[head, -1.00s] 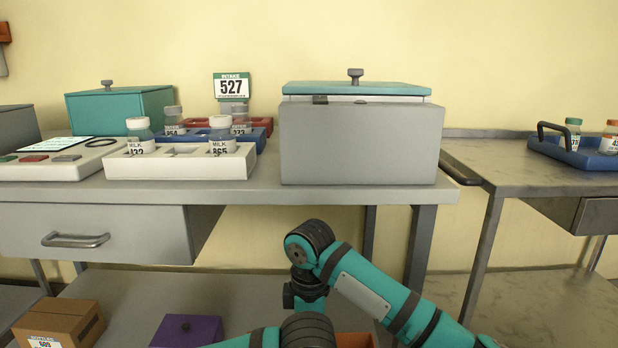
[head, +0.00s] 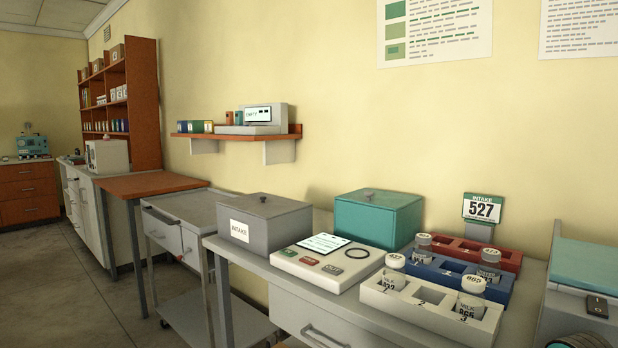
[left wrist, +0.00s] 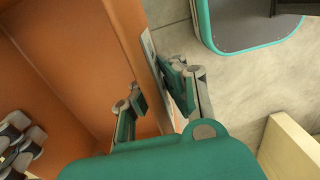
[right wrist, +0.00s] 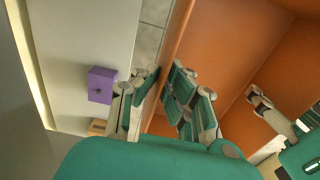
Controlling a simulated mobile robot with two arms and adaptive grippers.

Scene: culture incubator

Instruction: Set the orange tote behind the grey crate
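The orange tote shows only close up in the left wrist view (left wrist: 60,60) and the right wrist view (right wrist: 235,50); its interior that shows looks empty. My left gripper (left wrist: 157,92) has one finger inside and one outside a tote wall, closed on it. My right gripper (right wrist: 162,88) likewise pinches the opposite wall. Neither gripper shows in the head view. A grey lidded box (head: 270,222) labelled INTAKE stands on the bench in the head view. I cannot tell whether it is the grey crate.
The bench also holds a teal box (head: 375,222), a control panel (head: 310,278) and a white rack (head: 410,312) with bottles. A grey cart (head: 185,212) and an orange-topped table (head: 150,184) stand further left. A purple box (right wrist: 102,85) sits on a pale surface. Floor (head: 60,270) is open at left.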

